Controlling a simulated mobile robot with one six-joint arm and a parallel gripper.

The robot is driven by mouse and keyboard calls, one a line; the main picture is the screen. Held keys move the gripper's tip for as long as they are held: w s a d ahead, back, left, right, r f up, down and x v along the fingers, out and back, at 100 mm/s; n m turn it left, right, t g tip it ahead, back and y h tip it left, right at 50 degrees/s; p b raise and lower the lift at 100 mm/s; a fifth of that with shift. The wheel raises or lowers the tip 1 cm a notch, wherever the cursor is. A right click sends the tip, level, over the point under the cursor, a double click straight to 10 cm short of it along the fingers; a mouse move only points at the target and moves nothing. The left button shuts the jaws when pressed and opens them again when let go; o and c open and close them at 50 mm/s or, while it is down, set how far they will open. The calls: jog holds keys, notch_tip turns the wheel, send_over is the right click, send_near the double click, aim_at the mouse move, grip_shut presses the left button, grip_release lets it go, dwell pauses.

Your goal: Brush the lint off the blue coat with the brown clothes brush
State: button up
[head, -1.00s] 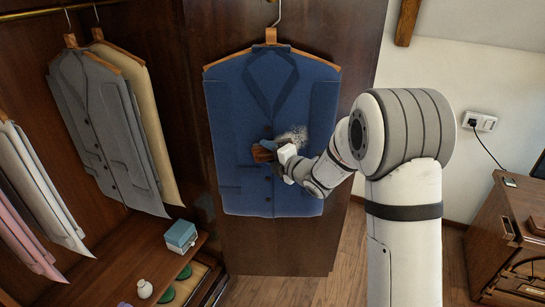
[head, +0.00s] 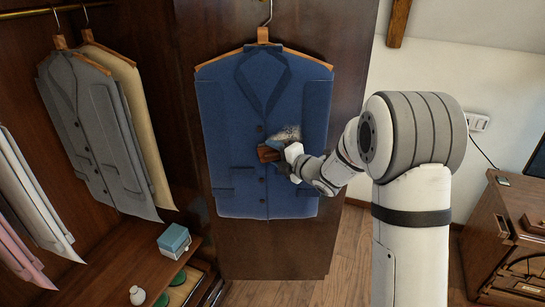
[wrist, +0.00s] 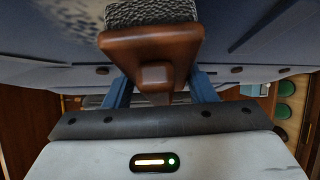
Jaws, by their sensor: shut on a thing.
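The blue coat (head: 240,130) hangs on a wooden hanger against a dark wood door in the head view. A greyish lint patch (head: 288,133) shows on its chest, right of the button line, just above my gripper (head: 281,152). My gripper is shut on the brown clothes brush (head: 268,153) in front of the coat. The coat (wrist: 50,25) fills the background there. I cannot tell whether the bristles touch the cloth.
Grey and tan jackets (head: 95,130) hang in the open armoire at left, with pale shirts beside them. A wooden cabinet (head: 500,240) stands at right.

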aim_at(298, 139)
jog(key=shift+w+d+b, duration=0.2)
jog(key=shift+d+b, duration=0.35)
jog(key=shift+d, duration=1.2)
jog(key=shift+w+d+b, duration=0.15)
jog(key=shift+d+b, duration=0.35)
jog(key=shift+d, duration=1.25)
jog(key=shift+s+r+p, duration=0.1)
jog(key=shift+r+p, duration=0.35)
jog(key=shift+r, duration=0.7)
jog(key=shift+a+f+b, duration=0.2)
jog(key=shift+a+b, duration=0.6)
jog(key=shift+a, duration=0.15)
jog(key=shift+a+r+b, duration=0.15)
jog(key=shift+a+b, duration=0.35)
jog(key=shift+a, duration=0.4)
jog(key=shift+a+b, duration=0.9)
jog(key=shift+a, duration=0.4)
jog(key=shift+s+a, duration=0.1)
jog(key=shift+a, duration=0.4)
jog(key=shift+a+b, duration=1.15)
jog(key=shift+a, duration=0.55)
jog(key=shift+r+p, duration=0.65)
jog(key=shift+r, duration=0.45)
jog(key=shift+d, duration=0.6)
jog(key=shift+w+d, duration=0.15)
jog(key=shift+d, duration=2.25)
jog(key=shift+w+d, duration=0.1)
jog(key=shift+d, duration=2.3)
